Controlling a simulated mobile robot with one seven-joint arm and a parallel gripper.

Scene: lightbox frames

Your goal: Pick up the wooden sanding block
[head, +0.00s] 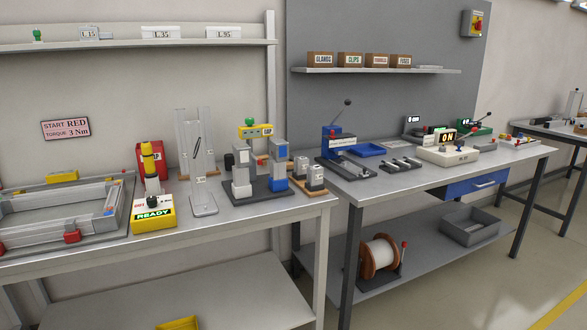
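I cannot pick out a wooden sanding block with certainty. On the left bench (215,223), a small grey block stands on a tan, wood-coloured base (322,192) near the right end. Another tan piece (185,173) shows partly behind the clear upright stand (203,190). Both are too small to identify. My gripper is not in view.
The left bench also holds a framed fixture (122,215), a yellow READY box (154,214) and a grey-and-blue press fixture (279,184).

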